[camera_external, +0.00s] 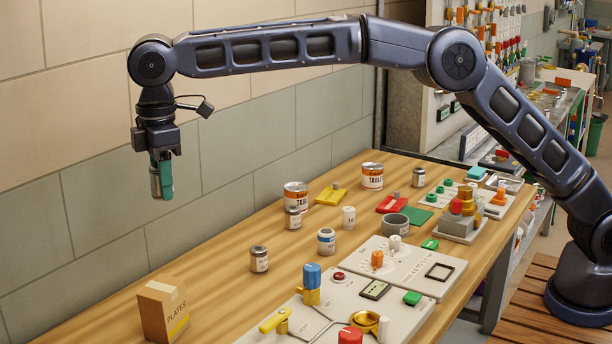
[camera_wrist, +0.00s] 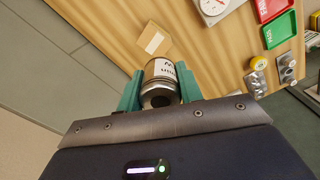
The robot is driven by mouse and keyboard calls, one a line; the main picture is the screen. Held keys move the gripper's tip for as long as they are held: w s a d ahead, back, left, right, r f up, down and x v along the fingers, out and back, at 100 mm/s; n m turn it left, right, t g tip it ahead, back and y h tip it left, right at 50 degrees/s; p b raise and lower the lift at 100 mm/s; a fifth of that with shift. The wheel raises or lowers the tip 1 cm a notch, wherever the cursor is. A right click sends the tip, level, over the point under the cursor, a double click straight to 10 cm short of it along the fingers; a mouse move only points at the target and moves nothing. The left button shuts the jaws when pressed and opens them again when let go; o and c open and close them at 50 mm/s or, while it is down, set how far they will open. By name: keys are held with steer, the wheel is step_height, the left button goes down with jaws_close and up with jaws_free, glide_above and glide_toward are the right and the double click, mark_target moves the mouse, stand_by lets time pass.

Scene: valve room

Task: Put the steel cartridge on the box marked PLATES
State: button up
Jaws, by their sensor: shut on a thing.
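My gripper (camera_external: 161,180) hangs at the left of the external view, well above the table and above the box. Its teal fingers are shut on the steel cartridge (camera_wrist: 161,82), a metal cylinder with a white label and a dark hollow end facing the wrist camera. In the external view a silver strip of the cartridge (camera_external: 154,184) shows beside the finger; the rest is hidden. The cardboard box marked PLATES (camera_external: 165,314) stands upright at the table's near left end. In the wrist view the box (camera_wrist: 153,41) shows past the cartridge, apart from it.
On the wooden table (camera_external: 215,290), small labelled canisters (camera_external: 259,260) and orange-labelled cans (camera_external: 296,195) stand right of the box. Grey panels with knobs and valves (camera_external: 312,290) lie along the front. A block wall (camera_external: 100,210) runs close behind the table.

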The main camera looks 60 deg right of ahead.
steer(key=shift+a+r, duration=0.4)
steer(key=shift+a, duration=0.1)
step_height(320, 180, down, 20)
steer(key=shift+r, duration=0.15)
stand_by(0.4)
steer(key=o, duration=1.2)
steer(key=shift+c, duration=0.2)
step_height(320, 180, up, 12)
